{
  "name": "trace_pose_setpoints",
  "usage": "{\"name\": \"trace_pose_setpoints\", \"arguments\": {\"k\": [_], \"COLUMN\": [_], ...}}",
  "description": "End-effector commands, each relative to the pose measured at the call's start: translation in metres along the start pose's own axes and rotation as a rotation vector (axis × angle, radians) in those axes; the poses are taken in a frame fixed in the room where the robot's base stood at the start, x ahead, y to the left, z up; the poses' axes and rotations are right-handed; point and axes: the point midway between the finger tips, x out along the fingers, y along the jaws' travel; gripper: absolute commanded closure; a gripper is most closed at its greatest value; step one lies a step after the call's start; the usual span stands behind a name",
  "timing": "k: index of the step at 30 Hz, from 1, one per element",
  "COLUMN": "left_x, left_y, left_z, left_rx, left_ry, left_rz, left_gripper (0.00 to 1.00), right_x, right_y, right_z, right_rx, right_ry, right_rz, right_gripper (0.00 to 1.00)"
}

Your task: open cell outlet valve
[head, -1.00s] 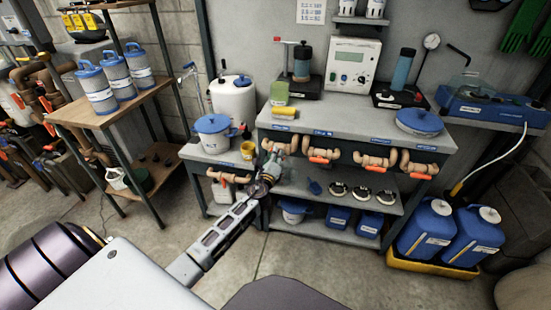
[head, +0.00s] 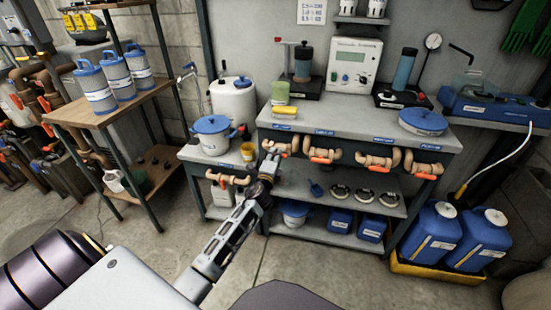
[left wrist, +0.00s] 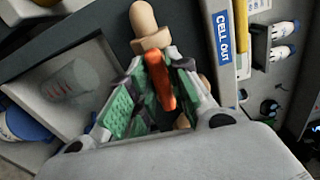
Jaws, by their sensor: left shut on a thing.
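The cell outlet valve is a tan pipe fitting with an orange lever (left wrist: 160,84), under the blue "CELL OUT" label (left wrist: 223,37) in the left wrist view. My left gripper (left wrist: 155,100) has its green pads closed around the lever, one on each side. In the head view my left gripper (head: 268,168) reaches the leftmost valve (head: 284,148) under the front edge of the bench (head: 345,128) and partly hides it. My right gripper is not in view.
More orange-handled valves (head: 322,155) line the bench front to the right. A lower shelf (head: 315,190) holds round black-and-white parts. A lower side table with a blue-lidded pot (head: 212,140) stands left.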

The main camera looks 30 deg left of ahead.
Motion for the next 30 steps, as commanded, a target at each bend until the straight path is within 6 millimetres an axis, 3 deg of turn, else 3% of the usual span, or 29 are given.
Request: {"name": "trace_pose_setpoints", "arguments": {"k": [20,21,24,30], "left_x": [0.0,0.0,0.0,0.0], "left_y": [0.001,0.001,0.001,0.001], "left_z": [0.001,0.001,0.001,0.001], "left_rx": [-0.093,-0.092,-0.092,-0.092], "left_ry": [-0.003,-0.003,-0.002,-0.001], "left_rz": [0.002,0.002,0.002,0.001], "left_gripper": [1.0,0.79,0.67,0.64], "right_x": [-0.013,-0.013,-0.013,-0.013], "right_y": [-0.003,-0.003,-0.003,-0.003], "right_z": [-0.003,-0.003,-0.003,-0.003], "right_rx": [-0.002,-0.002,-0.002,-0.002], "right_ry": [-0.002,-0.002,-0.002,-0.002], "right_rz": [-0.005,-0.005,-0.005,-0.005], "right_gripper": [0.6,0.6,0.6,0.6]}}
